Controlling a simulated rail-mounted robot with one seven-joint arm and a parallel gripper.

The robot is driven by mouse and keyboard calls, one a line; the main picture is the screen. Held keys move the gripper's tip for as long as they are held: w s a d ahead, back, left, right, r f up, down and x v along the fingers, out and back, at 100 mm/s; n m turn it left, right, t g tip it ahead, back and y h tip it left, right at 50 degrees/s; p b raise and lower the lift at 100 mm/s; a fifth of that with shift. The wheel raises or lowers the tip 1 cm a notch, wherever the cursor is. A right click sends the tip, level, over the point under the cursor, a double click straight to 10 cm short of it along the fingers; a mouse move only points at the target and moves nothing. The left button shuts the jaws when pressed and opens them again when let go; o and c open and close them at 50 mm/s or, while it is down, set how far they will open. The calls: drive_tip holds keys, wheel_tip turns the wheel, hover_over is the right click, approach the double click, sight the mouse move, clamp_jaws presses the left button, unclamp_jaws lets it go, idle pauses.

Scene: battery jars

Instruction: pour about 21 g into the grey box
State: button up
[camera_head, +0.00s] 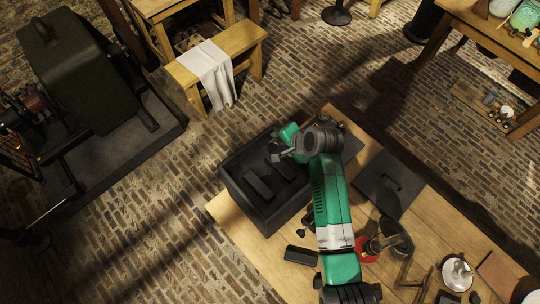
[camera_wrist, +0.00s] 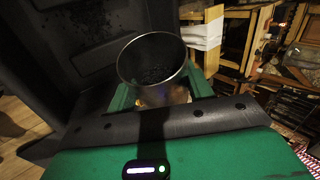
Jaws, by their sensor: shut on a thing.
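The grey box (camera_head: 230,181), very dark, stands open at the table's left end, with dark block shapes inside. My gripper (camera_head: 284,143) is over its far right part. Behind the jar is a dark wall of the box (camera_wrist: 45,75), with black grains scattered beyond. The jar's exact tilt and any flow of grains cannot be told. In the head view the jar is small and partly hidden.
A small black tray (camera_head: 301,255), a red-based item (camera_head: 366,250) and a white dish (camera_head: 457,274) are nearer the front. A bench with white cloth (camera_head: 212,70) stands behind.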

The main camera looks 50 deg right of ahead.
drive_tip(key=shift+s+a+r+h+p, duration=0.1)
drive_tip(key=shift+a+r+h+p, duration=0.15)
drive_tip(key=shift+a+h+p, duration=0.4)
idle(1.4)
drive_tip(key=shift+a+r+n+t+h, duration=0.2)
drive_tip(key=shift+r+n+t+h, duration=0.15)
drive_tip(key=shift+h, duration=0.3)
idle(1.8)
drive_tip(key=shift+s+a+r+n+h, duration=0.15)
drive_tip(key=shift+a+n+h, duration=0.1)
drive_tip(key=shift+h, duration=0.3)
drive_tip(key=shift+w+a+r+n+h, duration=0.1)
drive_tip(key=shift+a+r+n+h, duration=0.1)
drive_tip(key=shift+h, duration=0.35)
idle(2.4)
